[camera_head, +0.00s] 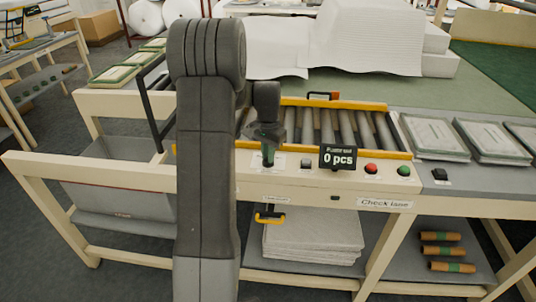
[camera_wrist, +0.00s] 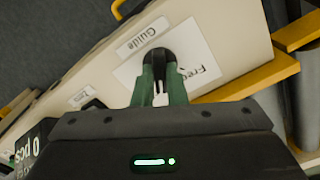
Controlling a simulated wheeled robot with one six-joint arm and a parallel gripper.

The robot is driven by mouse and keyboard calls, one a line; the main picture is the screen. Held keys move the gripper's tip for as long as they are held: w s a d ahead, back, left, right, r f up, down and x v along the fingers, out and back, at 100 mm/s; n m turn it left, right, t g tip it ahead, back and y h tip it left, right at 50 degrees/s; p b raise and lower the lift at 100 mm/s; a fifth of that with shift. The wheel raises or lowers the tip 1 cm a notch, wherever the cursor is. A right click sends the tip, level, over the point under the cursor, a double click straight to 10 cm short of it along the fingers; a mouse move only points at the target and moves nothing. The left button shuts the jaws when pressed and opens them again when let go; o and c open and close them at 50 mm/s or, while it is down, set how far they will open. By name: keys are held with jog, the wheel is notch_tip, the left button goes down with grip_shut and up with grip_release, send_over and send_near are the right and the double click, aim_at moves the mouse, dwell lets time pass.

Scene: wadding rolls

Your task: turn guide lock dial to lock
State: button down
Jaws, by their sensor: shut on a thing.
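The guide lock dial (camera_wrist: 156,55) is a dark round knob on the cream front panel, seen in the wrist view. A white plate (camera_wrist: 128,75) lies behind it, with the word "Free" (camera_wrist: 196,66) readable to the right. A "Guide" label (camera_wrist: 143,37) is above. My gripper (camera_wrist: 160,70) has its green fingers shut on the dial, hiding part of it. Any other marking on the plate is hidden or unreadable, and I cannot tell the dial's exact angle. In the head view my gripper (camera_head: 268,158) is at the panel's left part and covers the dial.
A "0 pcs" display (camera_head: 339,158), a red button (camera_head: 371,169) and a green button (camera_head: 404,171) sit right of my gripper. Yellow rails (camera_head: 345,105) border the rollers (camera_head: 340,127) behind. A yellow handle (camera_head: 270,217) hangs below the panel. Flat packs (camera_head: 435,138) lie at right.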

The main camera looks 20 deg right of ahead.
jog(key=shift+m, duration=1)
jog(key=c, duration=1.5)
grip_release()
jog(key=shift+o, duration=0.2)
notch_tip(320, 180, up, 14)
jog(key=shift+b, duration=0.45)
jog(key=shift+f, duration=0.1)
notch_tip(320, 180, down, 14)
jog(key=shift+r+p, duration=0.1)
jog(key=shift+p, duration=0.35)
